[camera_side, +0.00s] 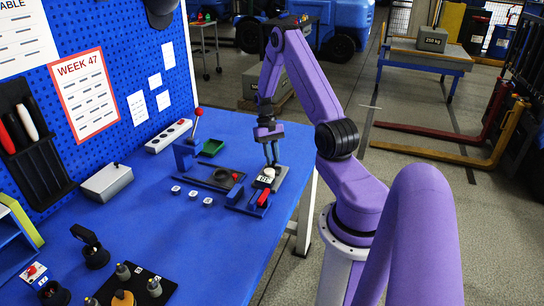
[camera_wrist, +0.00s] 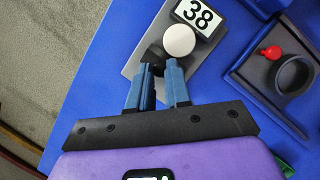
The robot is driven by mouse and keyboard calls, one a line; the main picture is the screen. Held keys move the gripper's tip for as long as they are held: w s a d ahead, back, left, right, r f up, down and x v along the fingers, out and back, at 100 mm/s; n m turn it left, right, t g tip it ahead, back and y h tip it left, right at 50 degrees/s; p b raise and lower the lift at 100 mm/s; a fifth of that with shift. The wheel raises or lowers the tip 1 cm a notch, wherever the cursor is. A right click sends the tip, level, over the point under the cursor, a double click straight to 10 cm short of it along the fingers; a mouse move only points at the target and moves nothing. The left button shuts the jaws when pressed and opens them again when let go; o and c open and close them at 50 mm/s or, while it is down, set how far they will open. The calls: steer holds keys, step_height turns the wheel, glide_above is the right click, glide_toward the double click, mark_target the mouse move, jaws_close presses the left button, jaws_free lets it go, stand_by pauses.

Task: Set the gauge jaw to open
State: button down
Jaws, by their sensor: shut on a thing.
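The gauge (camera_wrist: 150,40) is a grey plate with a white "38" display (camera_wrist: 198,15), a pale round disc (camera_wrist: 179,40) and a dark part (camera_wrist: 154,56) at one side, likely its jaw. In the side view my gripper (camera_side: 271,158) points down at the gauge's far end. I cannot tell the jaw's setting.
A dark fixture with a ring (camera_wrist: 293,75) and red knob (camera_wrist: 271,52) stands close by. A red-handled blue fixture (camera_side: 262,199) is in front of the gauge. Several small white-topped pieces (camera_side: 192,194) lie left. A red-knobbed lever (camera_side: 197,113) stands behind. The bench edge is near, right.

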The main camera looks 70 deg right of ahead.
steer(key=shift+d, duration=0.7)
steer(key=c, duration=1.1)
jaws_free()
steer(key=shift+o, duration=0.2)
steer(key=v, duration=1.7)
steer(key=shift+r, duration=0.25)
